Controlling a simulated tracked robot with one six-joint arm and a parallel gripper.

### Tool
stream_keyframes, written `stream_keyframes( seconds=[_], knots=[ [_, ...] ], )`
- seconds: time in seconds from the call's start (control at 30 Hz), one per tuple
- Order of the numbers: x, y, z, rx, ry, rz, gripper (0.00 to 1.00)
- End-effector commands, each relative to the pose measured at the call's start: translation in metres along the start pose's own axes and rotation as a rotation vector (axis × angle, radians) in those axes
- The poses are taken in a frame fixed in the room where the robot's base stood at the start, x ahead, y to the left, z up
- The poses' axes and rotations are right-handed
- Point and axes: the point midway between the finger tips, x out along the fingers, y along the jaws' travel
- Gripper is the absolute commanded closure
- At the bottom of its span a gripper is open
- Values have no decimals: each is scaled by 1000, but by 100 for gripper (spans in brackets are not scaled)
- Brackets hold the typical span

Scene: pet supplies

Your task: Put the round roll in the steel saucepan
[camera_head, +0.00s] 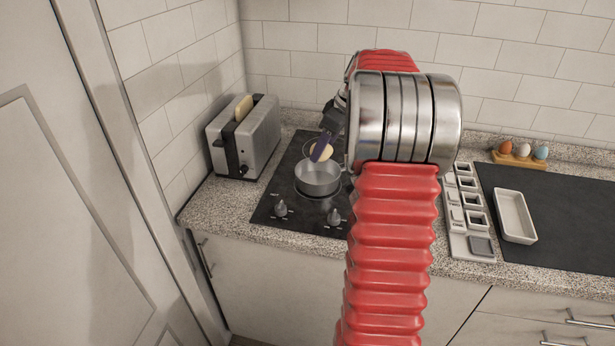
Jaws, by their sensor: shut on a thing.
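The steel saucepan (317,181) stands upright on the black cooktop, left of my arm. My gripper (321,150) is above the saucepan, pointing down. It is shut on the round roll (328,153), a small tan piece partly hidden behind a dark finger. The roll appears above the pan's back rim. I cannot tell exactly how high it is held. The pan's right side is close to my arm in the picture, and its inside shows only in part.
The black cooktop (266,211) has knobs along its front. A steel toaster (244,143) with bread stands left of it. Right of my arm are a grey modular tray (481,246), a white dish (514,216) on a dark mat, and an egg holder (517,160).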

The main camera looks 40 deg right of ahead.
Motion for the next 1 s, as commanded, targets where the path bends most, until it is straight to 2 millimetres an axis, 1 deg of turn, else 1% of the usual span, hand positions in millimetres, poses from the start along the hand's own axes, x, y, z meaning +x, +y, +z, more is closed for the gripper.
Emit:
stream_keyframes(
  seconds=[0.2, 0.47, 0.57, 0.7, 0.8, 0.9, 1.0],
  knots=[
    [2, -3, -5, -9, 0, -3, 75],
    [4, -3, -4, -9, 0, -5, 75],
    [13, -3, 0, -7, -1, -5, 75],
    [32, -2, 10, -5, -2, -5, 75],
    [43, -2, 15, -3, -1, -3, 75],
    [47, -1, 18, -2, 0, -2, 75],
    [47, -1, 18, -2, 0, -1, 75]
  ],
)
